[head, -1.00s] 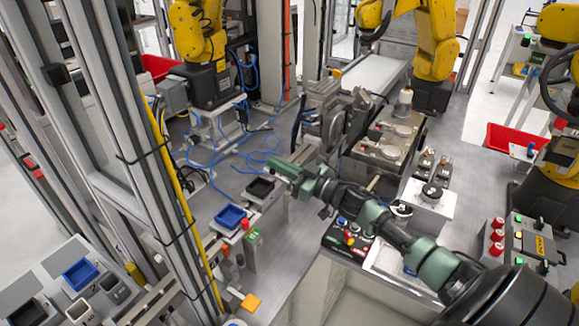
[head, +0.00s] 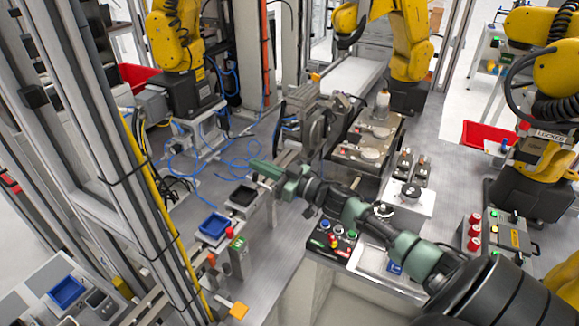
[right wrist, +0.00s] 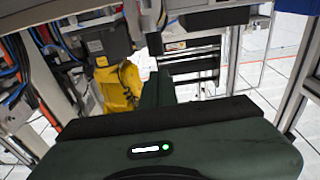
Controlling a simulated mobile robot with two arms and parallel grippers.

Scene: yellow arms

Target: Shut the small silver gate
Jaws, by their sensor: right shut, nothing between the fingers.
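My right arm comes in from the lower right in the head view. Its green gripper (head: 262,170) points left, above the metal table beside the black tray (head: 244,196). Its fingers look closed and empty. In the right wrist view the gripper (right wrist: 165,88) points away, with the green palm in front and a yellow robot arm beyond. I cannot make out for sure which part is the small silver gate. Silver upright posts (head: 75,130) stand at the left in the head view, and I see no gate panel between them. My left gripper is not in view.
A grey metal fixture (head: 310,118) stands just beyond my gripper. A blue tray (head: 213,226) and a button panel (head: 334,238) are nearby. Yellow robot arms (head: 408,45) stand behind. Blue cables (head: 190,162) lie on the table to the left.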

